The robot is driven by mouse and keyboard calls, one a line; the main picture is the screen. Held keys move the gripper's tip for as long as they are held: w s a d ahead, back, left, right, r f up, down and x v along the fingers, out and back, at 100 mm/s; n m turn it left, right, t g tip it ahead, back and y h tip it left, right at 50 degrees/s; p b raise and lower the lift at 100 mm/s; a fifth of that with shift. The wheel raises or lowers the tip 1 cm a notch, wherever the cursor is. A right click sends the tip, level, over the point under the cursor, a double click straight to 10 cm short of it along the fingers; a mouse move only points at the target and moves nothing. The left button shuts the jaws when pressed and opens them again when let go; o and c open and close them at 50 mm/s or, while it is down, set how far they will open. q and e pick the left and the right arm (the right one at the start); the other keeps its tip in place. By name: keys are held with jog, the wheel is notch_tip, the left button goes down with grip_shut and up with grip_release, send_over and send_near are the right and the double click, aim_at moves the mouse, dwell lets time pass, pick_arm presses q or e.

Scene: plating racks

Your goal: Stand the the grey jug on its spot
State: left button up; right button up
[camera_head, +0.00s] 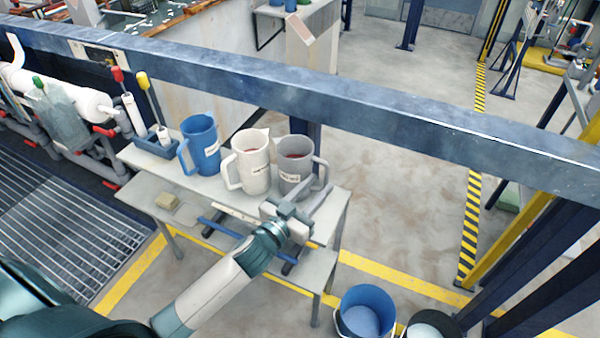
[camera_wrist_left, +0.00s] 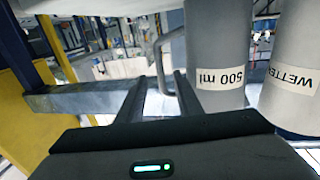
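The grey jug (camera_head: 293,172) stands upright on the table, at the right end of a row of three jugs, its handle on its right side. It fills the upper right of the left wrist view (camera_wrist_left: 218,45), upside down, with a "500 ml" label. My left gripper (camera_head: 322,193) is at the near right side of the jug. In the left wrist view its two fingers (camera_wrist_left: 162,82) are apart, with the handle (camera_wrist_left: 158,62) showing between and beyond their tips. I cannot tell whether they touch it. No marked spot for the jug is clear. My right gripper is not in view.
The white jug (camera_head: 252,165) stands close left of the grey jug, the blue jug (camera_head: 203,148) farther left. A blue-grey beam (camera_head: 400,112) crosses behind the table (camera_head: 150,160). A blue bucket (camera_head: 366,308) stands on the floor at lower right.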

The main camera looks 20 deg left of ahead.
aim_at(325, 177)
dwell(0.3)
pick_arm(q)
jog(key=shift+p+x, duration=0.6)
jog(key=shift+x, duration=2)
jog(key=shift+a+f, duration=0.1)
grip_shut()
